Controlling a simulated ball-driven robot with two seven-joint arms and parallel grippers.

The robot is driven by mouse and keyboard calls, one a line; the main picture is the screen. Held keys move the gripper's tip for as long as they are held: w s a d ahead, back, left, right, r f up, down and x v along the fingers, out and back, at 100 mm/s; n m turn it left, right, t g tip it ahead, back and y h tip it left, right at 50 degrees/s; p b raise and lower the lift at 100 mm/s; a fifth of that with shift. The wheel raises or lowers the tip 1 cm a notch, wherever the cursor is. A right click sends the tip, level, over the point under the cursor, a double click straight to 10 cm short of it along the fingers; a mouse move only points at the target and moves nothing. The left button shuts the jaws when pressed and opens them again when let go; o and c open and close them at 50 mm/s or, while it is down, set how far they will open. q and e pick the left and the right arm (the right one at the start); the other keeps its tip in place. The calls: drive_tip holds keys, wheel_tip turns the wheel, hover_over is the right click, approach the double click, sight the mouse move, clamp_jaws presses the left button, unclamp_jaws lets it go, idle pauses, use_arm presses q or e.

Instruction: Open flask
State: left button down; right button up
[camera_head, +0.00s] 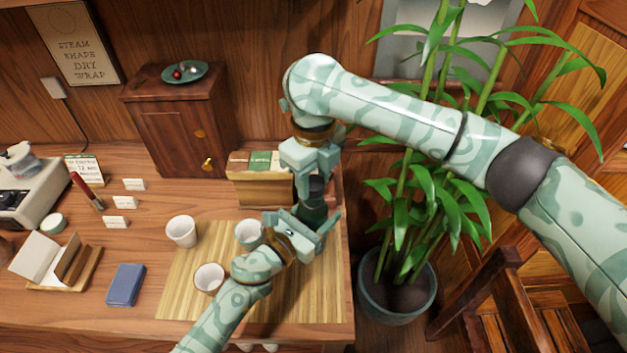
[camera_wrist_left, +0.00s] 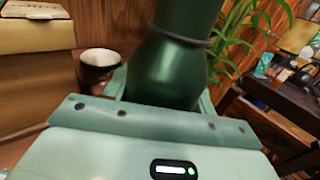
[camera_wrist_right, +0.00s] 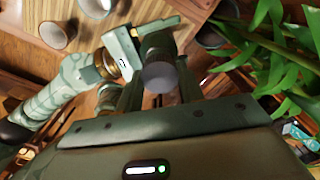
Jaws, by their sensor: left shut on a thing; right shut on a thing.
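The dark green flask (camera_head: 313,212) stands roughly upright above the right end of the bamboo mat; I cannot tell whether it touches the mat. My left gripper (camera_head: 312,232) is shut around its body, which fills the middle of the left wrist view (camera_wrist_left: 170,72). My right gripper (camera_head: 316,176) reaches down from above and is shut on the flask's dark cap (camera_head: 316,188). The round grey cap top shows between its fingers in the right wrist view (camera_wrist_right: 160,77). The cap appears to be on the flask's neck, though the fingers partly hide the joint.
White cups (camera_head: 182,231) (camera_head: 209,278) (camera_head: 249,234) stand on the bamboo mat (camera_head: 185,290), one close to my left gripper. A wooden box (camera_head: 262,190) is behind the flask. A potted bamboo (camera_head: 398,295) stands right of the table edge, its leaves near my right arm.

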sight(314, 182)
drive_tip(key=shift+r, duration=2.05)
use_arm(q)
drive_tip(key=shift+c, duration=2.1)
unclamp_jaws()
